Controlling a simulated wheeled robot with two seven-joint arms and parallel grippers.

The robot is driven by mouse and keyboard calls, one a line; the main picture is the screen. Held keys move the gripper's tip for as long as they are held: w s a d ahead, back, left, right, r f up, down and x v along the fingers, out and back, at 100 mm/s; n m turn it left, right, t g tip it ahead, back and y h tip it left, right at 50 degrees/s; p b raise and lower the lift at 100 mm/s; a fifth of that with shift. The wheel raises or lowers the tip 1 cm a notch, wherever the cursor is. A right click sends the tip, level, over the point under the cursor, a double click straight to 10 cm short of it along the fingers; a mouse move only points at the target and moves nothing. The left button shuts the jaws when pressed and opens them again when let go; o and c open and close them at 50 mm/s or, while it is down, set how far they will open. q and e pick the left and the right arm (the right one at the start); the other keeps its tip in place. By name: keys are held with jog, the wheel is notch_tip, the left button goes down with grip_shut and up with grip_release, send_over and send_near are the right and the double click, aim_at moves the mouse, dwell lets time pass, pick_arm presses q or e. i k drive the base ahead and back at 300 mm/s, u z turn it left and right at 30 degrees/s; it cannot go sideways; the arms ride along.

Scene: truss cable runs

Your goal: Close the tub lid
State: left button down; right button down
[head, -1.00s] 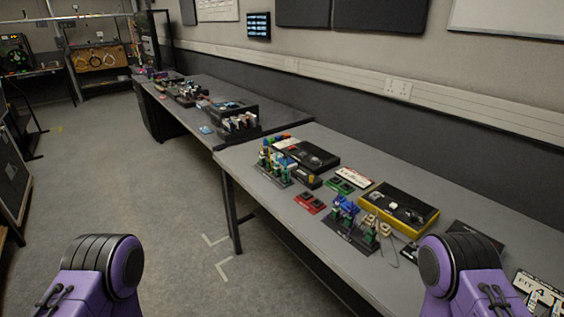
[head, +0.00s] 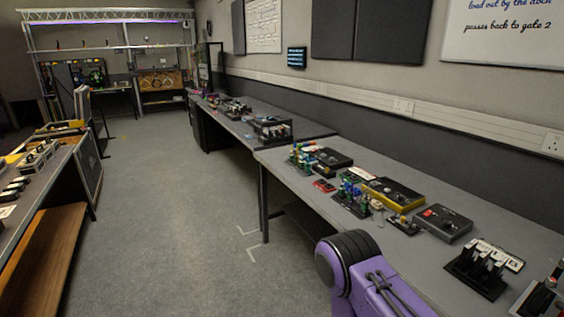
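I cannot make out a tub or a tub lid in the head view. Neither of my grippers shows. A purple link of one of my arms stands at the bottom, right of centre, and hides part of the near bench edge.
A long grey bench (head: 300,180) runs along the right wall. It holds a yellow-edged box (head: 393,193), a dark box with a red part (head: 441,223) and a black rack (head: 483,268). Another bench (head: 45,215) stands at left. Open grey floor (head: 170,200) lies between, reaching a truss frame (head: 110,28).

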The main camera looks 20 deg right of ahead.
aim_at(311, 159)
jog(key=u, duration=0.15)
jog(key=i, duration=2.05)
jog(key=z, duration=1.45)
jog(key=i, duration=0.75)
jog(key=z, duration=0.85)
